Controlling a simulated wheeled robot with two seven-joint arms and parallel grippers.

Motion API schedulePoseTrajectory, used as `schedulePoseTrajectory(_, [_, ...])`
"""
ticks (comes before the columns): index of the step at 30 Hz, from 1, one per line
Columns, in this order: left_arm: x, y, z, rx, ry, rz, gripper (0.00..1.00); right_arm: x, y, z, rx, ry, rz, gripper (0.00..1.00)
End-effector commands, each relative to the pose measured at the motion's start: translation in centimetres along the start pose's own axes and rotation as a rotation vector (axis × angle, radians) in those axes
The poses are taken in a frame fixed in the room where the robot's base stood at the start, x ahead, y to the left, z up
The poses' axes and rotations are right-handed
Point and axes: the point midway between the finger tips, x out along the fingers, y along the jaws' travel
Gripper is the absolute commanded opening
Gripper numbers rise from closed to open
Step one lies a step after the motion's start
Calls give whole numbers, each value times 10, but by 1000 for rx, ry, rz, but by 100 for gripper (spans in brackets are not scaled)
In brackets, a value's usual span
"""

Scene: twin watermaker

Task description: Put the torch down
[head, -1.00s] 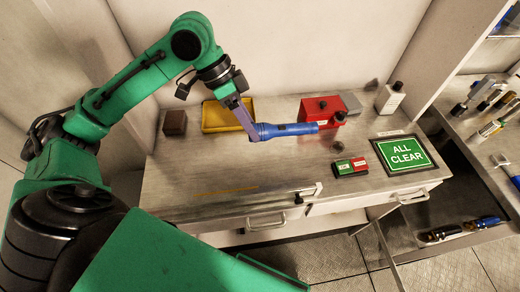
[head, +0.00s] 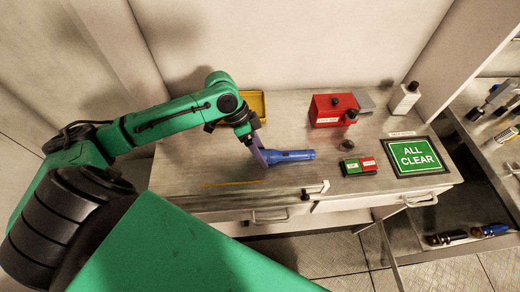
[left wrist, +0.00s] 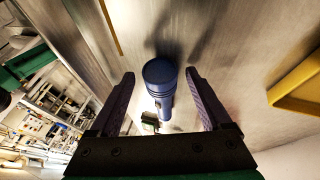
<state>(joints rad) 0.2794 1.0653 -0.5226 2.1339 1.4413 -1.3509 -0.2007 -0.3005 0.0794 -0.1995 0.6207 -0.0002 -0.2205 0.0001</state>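The blue torch (head: 288,156) lies level, low over the metal counter (head: 190,165), its long axis running left to right. I cannot tell if it touches the surface. My left gripper (head: 262,158) is at the torch's left end, fingers pointing down. In the left wrist view the torch (left wrist: 160,76) is between the two fingers (left wrist: 160,78), with a visible gap on either side, so the gripper looks open around it. My right gripper is not in view.
A green-and-red block (head: 358,166) and an ALL CLEAR sign (head: 415,156) are right of the torch. A red box (head: 333,108), a white bottle (head: 404,98) and a yellow tray (head: 258,103) stand behind. The counter's front edge has drawer handles (head: 270,217).

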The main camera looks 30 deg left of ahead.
Motion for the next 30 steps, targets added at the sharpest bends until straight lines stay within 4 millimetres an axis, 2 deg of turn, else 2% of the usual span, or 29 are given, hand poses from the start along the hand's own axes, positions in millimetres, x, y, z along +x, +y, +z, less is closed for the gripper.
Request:
schedulePoseTrajectory(8, [-6,-1,0,-1,1,-3,82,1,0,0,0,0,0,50])
schedulePoseTrajectory(11, [-23,-2,0,0,1,-6,82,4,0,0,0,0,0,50])
schedulePoseTrajectory(18, [-87,-2,0,-2,1,-6,82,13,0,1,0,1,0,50])
schedulePoseTrajectory(21, [-107,-1,0,-1,1,-3,82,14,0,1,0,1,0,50])
schedulePoseTrajectory(24, [-118,-1,0,-1,1,-1,82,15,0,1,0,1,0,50])
schedulePoseTrajectory(30, [-121,0,-1,-1,1,1,82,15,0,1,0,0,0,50])
